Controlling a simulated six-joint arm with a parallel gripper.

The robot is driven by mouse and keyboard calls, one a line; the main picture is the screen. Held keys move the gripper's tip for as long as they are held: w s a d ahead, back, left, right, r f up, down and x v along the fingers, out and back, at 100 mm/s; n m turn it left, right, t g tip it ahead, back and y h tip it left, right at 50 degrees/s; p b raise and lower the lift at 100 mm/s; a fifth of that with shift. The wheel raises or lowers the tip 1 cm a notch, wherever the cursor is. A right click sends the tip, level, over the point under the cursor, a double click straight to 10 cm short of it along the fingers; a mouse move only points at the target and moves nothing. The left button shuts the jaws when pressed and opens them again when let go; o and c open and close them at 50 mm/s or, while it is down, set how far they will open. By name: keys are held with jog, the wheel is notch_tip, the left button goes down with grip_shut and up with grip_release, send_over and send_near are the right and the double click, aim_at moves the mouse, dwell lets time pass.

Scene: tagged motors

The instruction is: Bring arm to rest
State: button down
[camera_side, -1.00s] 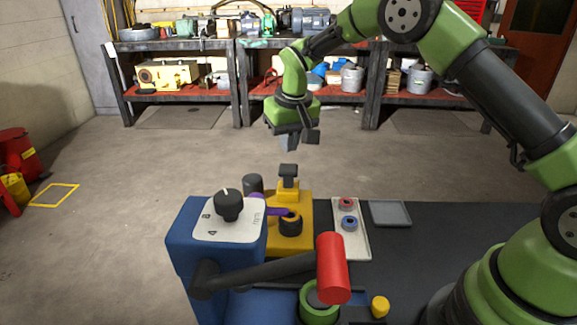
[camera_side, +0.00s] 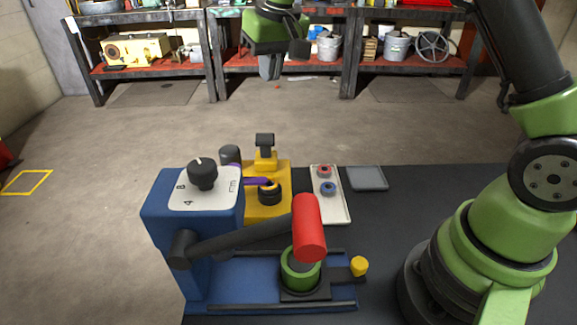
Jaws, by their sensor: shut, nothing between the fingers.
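My gripper (camera_side: 270,68) hangs at the top of the side view, on my green and black arm. It is high above the floor area behind the work table, well clear of everything on the table. Its jaws are shut with nothing between them. Most of my upper arm and wrist is cut off by the top edge of the picture. My green arm base stands at the right on the dark table (camera_side: 425,205).
A blue press (camera_side: 172,235) with a black dial and red-handled lever (camera_side: 309,228) stands front left. A green ring part (camera_side: 300,270) sits under the lever. Behind are a yellow fixture (camera_side: 262,207), a pale tray (camera_side: 328,205) with two ringed parts, and an empty grey tray (camera_side: 367,179).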

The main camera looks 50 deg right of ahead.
jog(key=s+a+r+t+y, duration=0.1)
jog(key=s+r+t, duration=0.1)
jog(key=s+r, duration=0.5)
jog(key=s+a+r+t+y, duration=0.1)
jog(key=s+r, duration=0.1)
jog(key=s, duration=1)
jog(key=s+a+f+t, duration=0.1)
jog(key=s+f, duration=0.1)
jog(key=s, duration=0.5)
jog(key=shift+m, duration=0.4)
jog(key=shift+s+a, duration=0.1)
